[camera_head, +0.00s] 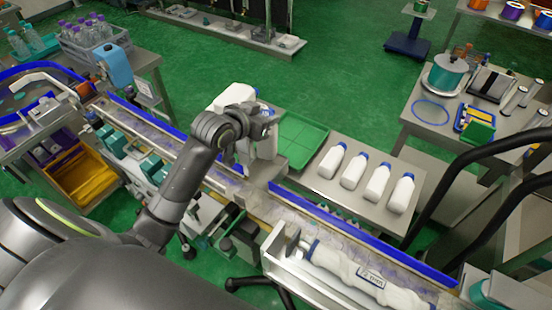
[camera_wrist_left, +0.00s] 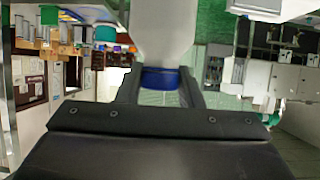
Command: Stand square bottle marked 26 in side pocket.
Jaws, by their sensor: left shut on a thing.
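My left gripper (camera_head: 264,122) is over the conveyor's back edge and shut around the blue cap (camera_wrist_left: 160,78) of a white bottle. The bottle's white body (camera_wrist_left: 165,30) shows in the left wrist view; in the head view a white bottle body (camera_head: 262,147) hangs below the gripper, partly hidden by it. No number 26 can be read on it. I cannot tell which place is the side pocket. My right gripper is not in view.
A green tray (camera_head: 301,137) lies beside the held bottle. Several white bottles with blue caps lie on the side table (camera_head: 325,196) to its right. A white sleeve roll (camera_head: 365,277) sits in a metal holder at the front. The blue-railed conveyor (camera_head: 300,208) runs between.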

